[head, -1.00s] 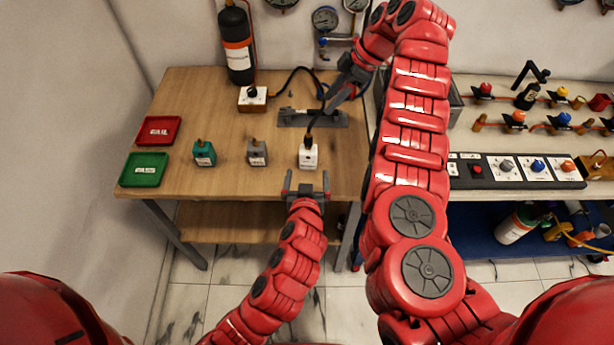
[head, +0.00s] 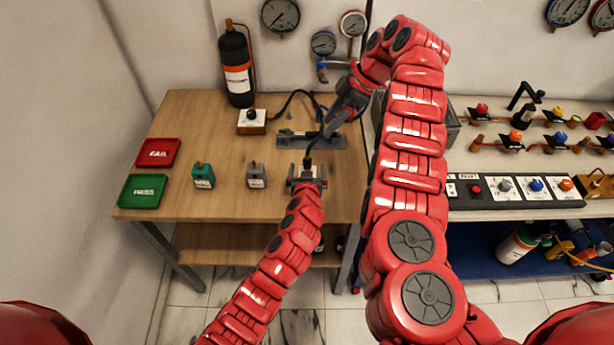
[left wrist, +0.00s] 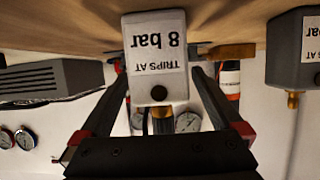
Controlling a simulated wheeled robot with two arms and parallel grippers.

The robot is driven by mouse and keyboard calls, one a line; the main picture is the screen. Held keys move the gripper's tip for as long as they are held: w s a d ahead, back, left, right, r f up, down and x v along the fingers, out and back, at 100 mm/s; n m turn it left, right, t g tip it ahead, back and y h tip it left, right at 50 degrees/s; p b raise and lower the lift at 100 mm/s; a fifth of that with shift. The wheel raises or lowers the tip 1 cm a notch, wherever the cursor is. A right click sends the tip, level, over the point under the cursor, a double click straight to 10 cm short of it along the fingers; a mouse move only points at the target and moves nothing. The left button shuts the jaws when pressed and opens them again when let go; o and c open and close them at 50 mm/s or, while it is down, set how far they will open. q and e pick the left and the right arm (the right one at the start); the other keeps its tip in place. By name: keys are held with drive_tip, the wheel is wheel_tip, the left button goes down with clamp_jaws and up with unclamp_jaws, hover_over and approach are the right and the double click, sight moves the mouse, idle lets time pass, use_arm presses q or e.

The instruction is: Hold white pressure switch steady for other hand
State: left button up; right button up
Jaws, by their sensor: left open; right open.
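The white pressure switch (left wrist: 156,58), labelled "TRIPS AT 8 bar", appears upside down in the left wrist view. It stands on the wooden table (head: 215,130) near its front edge. My left gripper (head: 307,172) is open, with one finger on each side of the switch; I cannot tell whether they touch it. In the head view my gripper mostly hides the switch. My right gripper (head: 334,122) is open above the back right of the table, close to the hose and a grey bracket (head: 296,140).
A teal switch (head: 204,178) and a grey switch (head: 256,177) stand to the left. Red FAIL (head: 158,153) and green (head: 143,191) trays lie at the left edge.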

use_arm(q)
drive_tip(key=shift+w+f, duration=0.3)
drive_tip(key=shift+w, duration=0.35)
clamp_jaws()
idle(0.6)
idle(0.8)
